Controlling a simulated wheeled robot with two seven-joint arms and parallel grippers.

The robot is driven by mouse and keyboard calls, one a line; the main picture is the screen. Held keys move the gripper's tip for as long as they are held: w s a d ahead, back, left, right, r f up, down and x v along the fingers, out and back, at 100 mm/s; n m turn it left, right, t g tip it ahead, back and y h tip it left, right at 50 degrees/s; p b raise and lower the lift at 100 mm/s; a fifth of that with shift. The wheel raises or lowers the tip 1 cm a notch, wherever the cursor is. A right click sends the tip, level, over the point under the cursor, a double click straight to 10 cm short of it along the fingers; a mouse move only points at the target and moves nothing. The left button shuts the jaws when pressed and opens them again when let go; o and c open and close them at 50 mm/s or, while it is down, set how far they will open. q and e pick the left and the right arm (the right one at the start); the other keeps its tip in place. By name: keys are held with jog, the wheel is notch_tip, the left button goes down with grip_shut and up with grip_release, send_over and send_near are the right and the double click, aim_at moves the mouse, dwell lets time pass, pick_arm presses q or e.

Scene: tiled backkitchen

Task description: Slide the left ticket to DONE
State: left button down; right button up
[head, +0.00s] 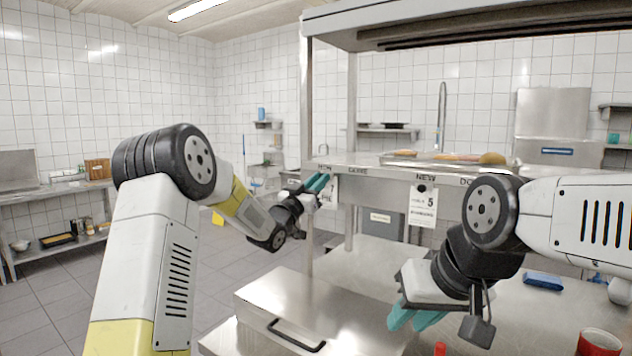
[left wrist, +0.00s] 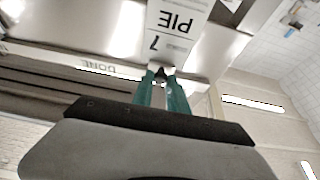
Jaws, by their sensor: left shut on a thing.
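The left ticket (head: 328,190) is a white card hanging at the left end of the steel shelf's front rail (head: 372,178), partly hidden by my gripper. In the left wrist view the ticket (left wrist: 178,32) shows upside down, reading "7" and "PIE". My left gripper (head: 318,184) is shut at the ticket's top edge; its teal fingers (left wrist: 161,88) meet on a small dark part there.
A tray of food (head: 440,157) stands on the shelf. A steel box with a black handle (head: 296,337), a blue cloth (head: 543,281) and a red cup (head: 598,342) are below.

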pick_arm(q)
jog(key=s+d, duration=0.2)
jog(key=d, duration=0.1)
jog(key=s+d, duration=0.2)
jog(key=d, duration=0.1)
jog(key=s+d, duration=0.2)
jog(key=d, duration=0.1)
jog(key=shift+s+d, duration=0.1)
jog(key=c, duration=1.4)
grip_release()
jog(key=shift+o, duration=0.4)
jog(key=v, duration=0.7)
jog(key=shift+s+a, duration=0.2)
jog(key=shift+s, duration=0.15)
jog(key=shift+f, duration=0.1)
